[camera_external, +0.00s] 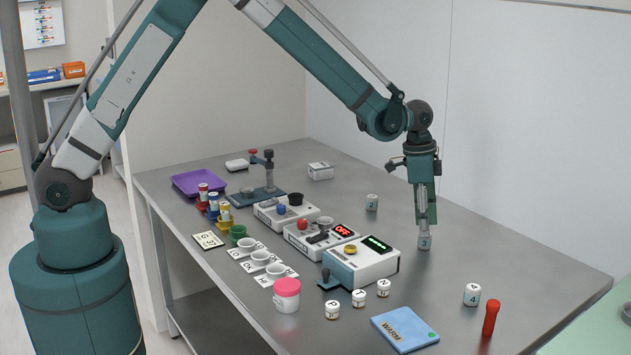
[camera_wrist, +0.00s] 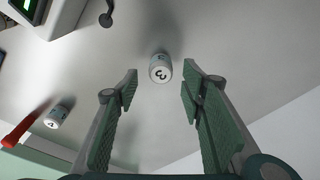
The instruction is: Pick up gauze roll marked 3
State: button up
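The gauze roll marked 3 (camera_external: 424,243) is a small white cylinder standing on the steel table under my gripper (camera_external: 427,222). In the wrist view, the gauze roll marked 3 (camera_wrist: 161,68) shows its numbered top, just past the fingertips and centred between them. My gripper (camera_wrist: 160,80) is open and empty, with its two green pads apart on either side of the roll's line.
A white device with a green display (camera_external: 362,262) stands left of roll 3. The table (camera_external: 545,262) right of roll 3 is clear up to the wall.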

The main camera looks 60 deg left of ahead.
aim_at(425, 240)
jog(key=shift+w+d+f, duration=0.1)
jog(key=shift+f, duration=1)
jog(key=shift+w+d+f, duration=0.1)
jog(key=shift+f, duration=0.95)
jog(key=c, duration=0.8)
